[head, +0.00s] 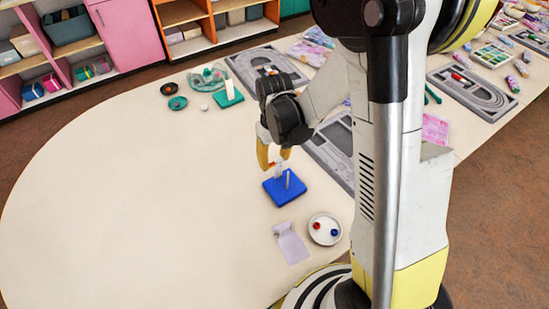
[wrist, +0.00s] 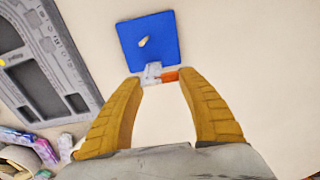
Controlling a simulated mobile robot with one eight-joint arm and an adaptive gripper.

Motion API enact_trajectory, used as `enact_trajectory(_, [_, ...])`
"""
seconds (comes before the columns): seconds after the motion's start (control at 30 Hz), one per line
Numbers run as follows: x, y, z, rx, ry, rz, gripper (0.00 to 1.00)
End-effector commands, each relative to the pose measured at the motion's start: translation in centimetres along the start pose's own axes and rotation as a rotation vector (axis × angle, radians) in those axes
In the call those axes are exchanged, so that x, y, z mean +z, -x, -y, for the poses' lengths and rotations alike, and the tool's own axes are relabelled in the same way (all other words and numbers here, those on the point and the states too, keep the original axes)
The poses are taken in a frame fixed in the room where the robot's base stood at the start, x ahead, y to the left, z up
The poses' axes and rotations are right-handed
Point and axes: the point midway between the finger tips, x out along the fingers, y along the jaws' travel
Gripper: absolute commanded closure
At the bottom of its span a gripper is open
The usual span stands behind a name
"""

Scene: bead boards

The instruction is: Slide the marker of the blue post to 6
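The blue post has a square blue base (head: 270,192), also in the wrist view (wrist: 130,35), with a pale upright peg (wrist: 145,41) near its middle. At its edge stands a thin whitish scale upright (head: 278,171), seen almost end-on in the wrist view (wrist: 153,71). An orange-red marker (wrist: 170,76) sits at this upright, close to its top. My gripper (wrist: 160,82) has yellow fingers spread apart above and around the upright and marker. I cannot tell whether a finger touches the marker. The head view shows my gripper (head: 274,157) just over the post. The scale's numbers are not readable.
A white dish (head: 325,240) with a red and a blue bead and a pale paper (head: 291,243) lie in front of the post. A green post (head: 228,98) stands farther back. Grey boards (head: 331,158) lie to the right. The table's left side is clear.

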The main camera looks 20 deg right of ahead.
Motion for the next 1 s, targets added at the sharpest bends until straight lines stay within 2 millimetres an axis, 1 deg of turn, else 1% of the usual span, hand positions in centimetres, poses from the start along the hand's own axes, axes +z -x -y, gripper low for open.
enact_trajectory(0.37, [0.0, -0.2, 0.0, 0.000, 0.000, 0.000, 0.81])
enact_trajectory(0.8, [0.0, -1.8, 0.0, 0.000, 0.001, -0.001, 0.82])
enact_trajectory(1.0, [-0.1, -2.5, 0.0, 0.000, 0.001, -0.002, 0.81])
